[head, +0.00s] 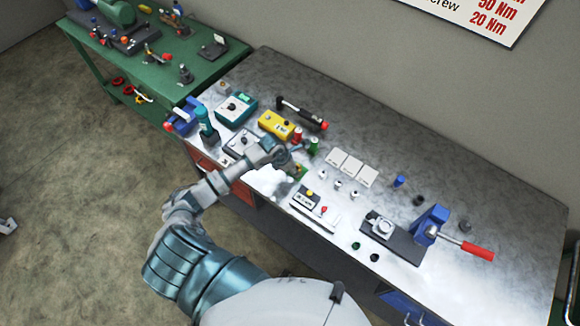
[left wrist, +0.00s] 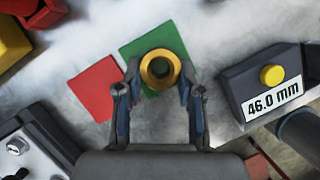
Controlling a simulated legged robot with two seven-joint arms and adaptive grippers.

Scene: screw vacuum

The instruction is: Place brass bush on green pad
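The brass bush (left wrist: 160,69) is a gold ring with a dark bore, seen from above in the left wrist view. My left gripper (left wrist: 160,72) has one fingertip on each side of it and looks shut on it. The green pad (left wrist: 155,49) lies on the bench beneath, and the bush overlaps its near part in that view. I cannot tell whether the bush touches the pad. A red pad (left wrist: 96,88) lies to its left. In the head view my left gripper (head: 290,163) is over the bench's near side and mostly hides the pads. My right gripper is not in view.
A gauge reading 46.0 mm (left wrist: 262,80) stands right of the pads. Several small metal parts and white cards (head: 353,167) lie further right, with a blue vise (head: 430,223) beyond. A yellow box (head: 275,124) and a torque wrench (head: 302,113) lie behind.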

